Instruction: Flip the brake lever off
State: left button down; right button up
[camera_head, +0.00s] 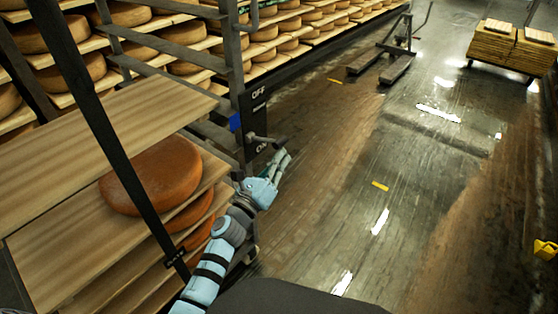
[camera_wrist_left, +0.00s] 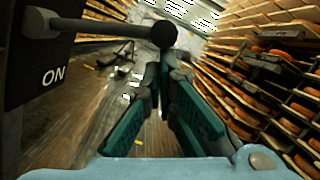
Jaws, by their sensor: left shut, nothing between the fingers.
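The black brake panel (camera_head: 256,117) is on the rack's side post, with OFF at its top and ON at its bottom. The brake lever (camera_head: 262,139) sticks out rightward just above ON and ends in a dark round knob (camera_head: 281,143). In the left wrist view the lever (camera_wrist_left: 98,27) crosses the upper left, its knob (camera_wrist_left: 165,33) beyond the fingertips, with the ON label beneath. My left gripper (camera_head: 284,158) is shut and empty, just below the knob; in the wrist view its teal fingers (camera_wrist_left: 163,68) come together under it. I cannot tell if they touch. My right gripper is out of view.
A rack with wooden shelves (camera_head: 95,170) and orange cheese wheels (camera_head: 150,176) stands left of my arm. More cheese shelves (camera_head: 185,45) line the back. A pallet jack (camera_head: 390,58) and a stacked cart (camera_head: 512,48) stand farther off.

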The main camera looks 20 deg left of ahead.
aim_at(278, 148)
pick_arm(q)
notch_tip(278, 148, up, 4)
jog(key=n+p, duration=0.3)
jog(key=p, duration=0.1)
jog(key=shift+w+a+f+y, duration=0.1)
jog(key=shift+a+y, duration=0.05)
jog(key=shift+y, duration=0.15)
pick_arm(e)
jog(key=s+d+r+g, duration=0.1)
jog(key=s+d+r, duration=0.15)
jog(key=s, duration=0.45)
pick_arm(q)
jog(key=w+a+r+n+g+y+p, duration=0.1)
jog(key=a+r+n+p, duration=0.3)
jog(key=p, duration=0.7)
jog(key=shift+w+a+r+n+y+p, duration=0.45)
jog(key=shift+r+n, duration=0.75)
jog(key=shift+n, duration=0.8)
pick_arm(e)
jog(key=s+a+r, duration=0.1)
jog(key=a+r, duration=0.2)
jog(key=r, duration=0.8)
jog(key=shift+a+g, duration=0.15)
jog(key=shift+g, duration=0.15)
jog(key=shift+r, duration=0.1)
